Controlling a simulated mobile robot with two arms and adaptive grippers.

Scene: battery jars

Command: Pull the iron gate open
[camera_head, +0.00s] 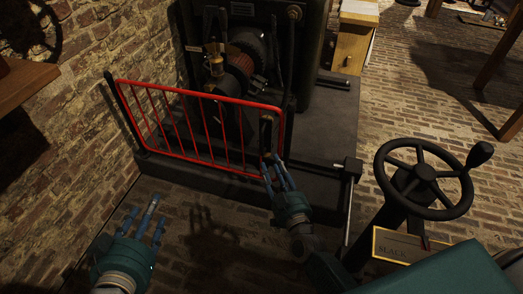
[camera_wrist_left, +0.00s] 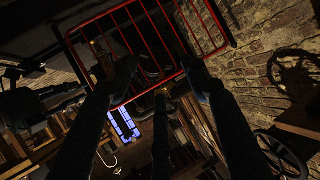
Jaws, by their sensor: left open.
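The red iron gate (camera_head: 200,94) stands in front of the dark machine, between a black post at the brick wall and a black post at its right end. It also shows at the top of the left wrist view (camera_wrist_left: 163,92). A dark upright fitting (camera_head: 266,130) is at the gate's right end. My right gripper (camera_head: 271,162) is at the gate's lower right corner, its fingertips at or very near the bars; contact and finger opening are unclear. My left gripper (camera_head: 146,212) is open and empty, low at left, apart from the gate.
A dark machine (camera_head: 240,75) stands on a plinth (camera_head: 335,125) behind the gate. A black handwheel (camera_head: 424,173) and a lettered sign (camera_head: 400,247) are at right. A brick wall (camera_head: 85,110) and a wooden shelf (camera_head: 25,85) bound the left.

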